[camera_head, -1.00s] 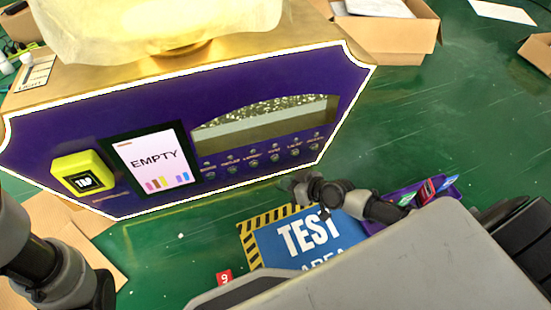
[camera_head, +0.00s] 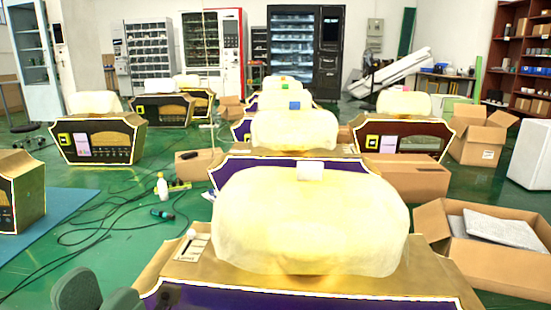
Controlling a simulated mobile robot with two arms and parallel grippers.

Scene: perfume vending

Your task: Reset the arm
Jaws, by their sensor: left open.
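My left gripper (camera_head: 97,293) shows at the bottom left edge as two dark grey, rounded parts standing apart. It is open, with nothing seen between them; the rest of it and the arm are below the picture. It is left of the nearest vending machine (camera_head: 300,300), which has a gold top and a purple front edge. A pale yellow wrapped dome (camera_head: 310,225) covers most of that top. The machine's front panel is mostly cut off below. My right gripper is not in view.
More covered machines stand behind in a row and at both sides, one at left (camera_head: 98,140). An open cardboard box (camera_head: 430,222) stands at right. Cables (camera_head: 100,235) and a white bottle (camera_head: 162,187) are on the green floor. Tall vending cabinets (camera_head: 305,55) line the back.

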